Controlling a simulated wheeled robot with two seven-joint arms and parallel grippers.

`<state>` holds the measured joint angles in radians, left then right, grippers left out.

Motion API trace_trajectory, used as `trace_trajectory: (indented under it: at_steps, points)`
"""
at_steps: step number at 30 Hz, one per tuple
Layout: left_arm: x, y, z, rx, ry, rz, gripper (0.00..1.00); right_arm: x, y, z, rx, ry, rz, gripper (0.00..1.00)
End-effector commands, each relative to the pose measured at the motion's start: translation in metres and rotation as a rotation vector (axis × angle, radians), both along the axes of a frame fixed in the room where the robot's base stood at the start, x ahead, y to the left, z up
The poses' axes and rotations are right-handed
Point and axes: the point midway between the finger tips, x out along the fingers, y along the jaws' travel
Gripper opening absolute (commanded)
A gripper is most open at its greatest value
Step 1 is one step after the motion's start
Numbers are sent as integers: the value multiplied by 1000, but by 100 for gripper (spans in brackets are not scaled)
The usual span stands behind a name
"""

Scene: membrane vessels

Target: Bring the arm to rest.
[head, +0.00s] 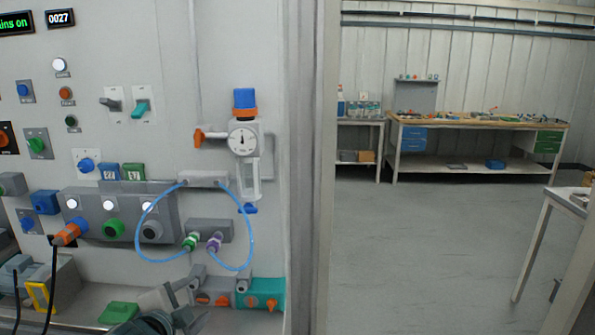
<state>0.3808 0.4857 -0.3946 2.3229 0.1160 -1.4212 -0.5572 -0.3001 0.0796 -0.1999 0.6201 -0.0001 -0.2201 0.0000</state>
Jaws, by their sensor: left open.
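My left gripper (188,302) is at the bottom of the head view, low in front of the panel. It is grey with a dark wrist, and its jaws are open with nothing seen between them. It is near a row of small blocks with orange knobs (203,299), apart or touching I cannot tell. My right gripper is out of view.
The wall panel (215,60) carries buttons, switches, a round gauge (242,140) and a blue tube loop (141,222) above the gripper. A teal block (268,287) is to its right and a green block (118,313) to its left. Open floor (430,240) lies beyond the panel edge, with a workbench (480,122) behind.

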Motion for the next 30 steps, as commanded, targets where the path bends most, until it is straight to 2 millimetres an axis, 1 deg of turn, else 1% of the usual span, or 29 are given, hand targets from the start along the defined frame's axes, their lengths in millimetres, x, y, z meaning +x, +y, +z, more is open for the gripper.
trace_trajectory:
  at_steps: [1,2,3,5,6,8,9,11,12,14,15,17,18,20,21,24,30]
  points:
    - [-14,-3,-25,-45,48,19,59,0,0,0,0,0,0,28]
    - [-22,-4,-37,-72,72,33,59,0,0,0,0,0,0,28]
    - [-32,-5,-54,-104,106,53,59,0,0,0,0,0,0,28]
    - [-49,-6,-77,-154,156,86,59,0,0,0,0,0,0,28]
    - [-61,-7,-92,-185,189,108,59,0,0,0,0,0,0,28]
    - [-80,-8,-114,-233,239,145,59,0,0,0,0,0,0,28]
    - [-93,-8,-129,-263,273,172,59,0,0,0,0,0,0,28]
    - [-114,-8,-149,-306,322,213,59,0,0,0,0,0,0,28]
    - [-128,-8,-163,-335,355,244,59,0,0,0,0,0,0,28]
    - [-150,-8,-182,-376,404,290,59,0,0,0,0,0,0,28]
    - [-166,-8,-194,-403,438,323,59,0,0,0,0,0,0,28]
    - [-190,-8,-211,-441,487,373,59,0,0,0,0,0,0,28]
    - [-206,-7,-222,-464,519,409,59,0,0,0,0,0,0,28]
    - [-230,-6,-236,-496,564,464,59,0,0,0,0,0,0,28]
    - [-246,-6,-245,-514,591,498,59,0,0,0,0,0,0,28]
    - [-276,-4,-259,-551,644,570,59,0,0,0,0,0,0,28]
    - [-325,-2,-279,-595,722,683,59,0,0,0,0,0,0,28]
